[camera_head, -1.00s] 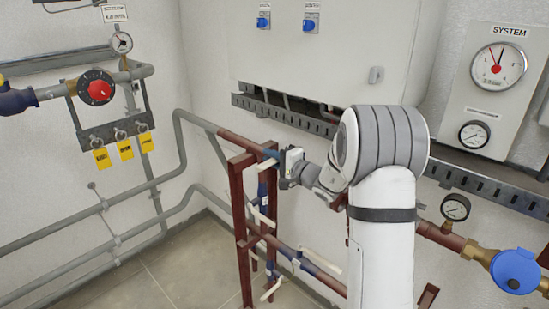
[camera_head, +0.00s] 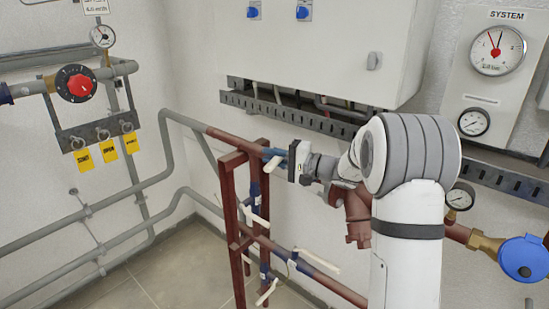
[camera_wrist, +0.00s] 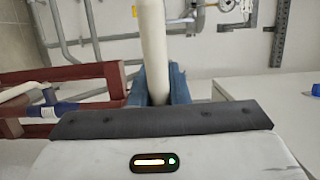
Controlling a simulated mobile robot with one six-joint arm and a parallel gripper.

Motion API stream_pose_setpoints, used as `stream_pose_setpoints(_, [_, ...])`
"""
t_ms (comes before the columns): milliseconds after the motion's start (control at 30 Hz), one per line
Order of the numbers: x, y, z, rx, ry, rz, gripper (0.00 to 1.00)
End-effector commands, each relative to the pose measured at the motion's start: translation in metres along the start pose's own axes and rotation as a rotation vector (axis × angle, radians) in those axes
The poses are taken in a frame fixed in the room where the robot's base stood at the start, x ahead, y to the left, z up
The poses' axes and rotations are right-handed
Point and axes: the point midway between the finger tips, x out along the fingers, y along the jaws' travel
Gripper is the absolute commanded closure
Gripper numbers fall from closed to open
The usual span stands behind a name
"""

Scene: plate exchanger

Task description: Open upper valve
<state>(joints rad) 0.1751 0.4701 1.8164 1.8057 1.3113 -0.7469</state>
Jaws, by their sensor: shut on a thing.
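The upper valve's white lever handle (camera_head: 272,163) is at the top of the dark red pipe frame (camera_head: 230,205). My gripper (camera_head: 277,155) reaches it from the right with its blue fingers. In the wrist view, the white handle (camera_wrist: 154,45) runs between my blue fingers (camera_wrist: 158,88), which are shut on it. The valve body is mostly hidden behind the fingers in the head view. In the wrist view, another white lever with a blue collar (camera_wrist: 48,108) lies at the left, apart from my gripper.
More white levers (camera_head: 318,260) sit lower on the frame. A grey cabinet (camera_head: 320,50) and slotted rail (camera_head: 290,118) are above and behind my arm. A red knob with yellow tags (camera_head: 76,83) is on the left wall. Bare floor (camera_head: 150,275) shows at lower left.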

Motion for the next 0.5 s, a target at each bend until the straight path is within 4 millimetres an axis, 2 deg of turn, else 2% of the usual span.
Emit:
stream_pose_setpoints(133, [-0.0006,0.0031,-0.0006,0.004,0.004,0.004,1.0])
stream_pose_setpoints(167, [-0.0003,0.0031,-0.0005,0.004,0.003,0.004,0.82])
stream_pose_setpoints(400, [0.0015,0.0019,0.0007,0.002,0.0,0.003,0.63])
stream_pose_setpoints(500, [0.0018,0.0015,0.0008,0.001,-0.001,0.002,0.63])
